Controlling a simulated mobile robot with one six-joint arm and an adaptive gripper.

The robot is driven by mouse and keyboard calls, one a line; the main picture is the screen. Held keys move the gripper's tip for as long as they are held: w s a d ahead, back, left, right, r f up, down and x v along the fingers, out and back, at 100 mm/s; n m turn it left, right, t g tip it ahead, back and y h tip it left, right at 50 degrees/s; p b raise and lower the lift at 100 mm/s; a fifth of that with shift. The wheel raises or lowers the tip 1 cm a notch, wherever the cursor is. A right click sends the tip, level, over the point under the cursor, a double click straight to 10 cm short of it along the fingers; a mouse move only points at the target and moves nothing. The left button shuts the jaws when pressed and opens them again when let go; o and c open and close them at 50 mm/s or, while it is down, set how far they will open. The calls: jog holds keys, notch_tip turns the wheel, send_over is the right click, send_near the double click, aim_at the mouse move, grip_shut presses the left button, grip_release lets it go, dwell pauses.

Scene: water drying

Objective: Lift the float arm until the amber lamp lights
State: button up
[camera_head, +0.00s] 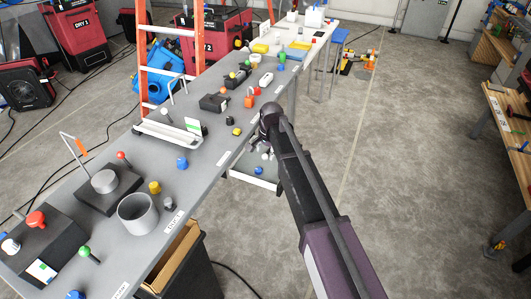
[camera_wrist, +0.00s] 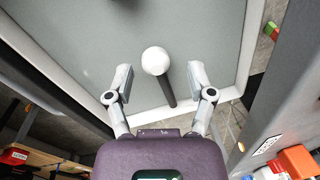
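The float arm shows in the wrist view as a white ball (camera_wrist: 155,60) on a dark rod (camera_wrist: 168,90). It lies over a grey tray (camera_wrist: 85,45) with a pale rim. My gripper (camera_wrist: 160,72) is open, with one finger on each side of the ball and rod and a clear gap to both. In the head view my gripper (camera_head: 265,146) reaches down beside the table edge, over the tray (camera_head: 250,178), and the white ball (camera_head: 264,156) shows small there. My arm hides part of the tray. I cannot tell which thing is the amber lamp.
A long grey table (camera_head: 215,125) crowded with knobs, blocks and fixtures runs along the left of the tray. A dark bin (camera_head: 190,270) stands under its near end. An orange ladder (camera_head: 140,60) stands behind.

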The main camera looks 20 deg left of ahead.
grip_shut()
dwell(1.1)
jog(key=shift+o, duration=0.4)
grip_release()
jog(key=shift+r, duration=0.1)
notch_tip(320, 180, up, 14)
jog(key=d+p, duration=0.1)
jog(key=p, duration=1.2)
jog(key=shift+s+d+f+p, duration=0.2)
jog(key=shift+d+f+p, duration=0.05)
jog(key=shift+d+p, duration=0.15)
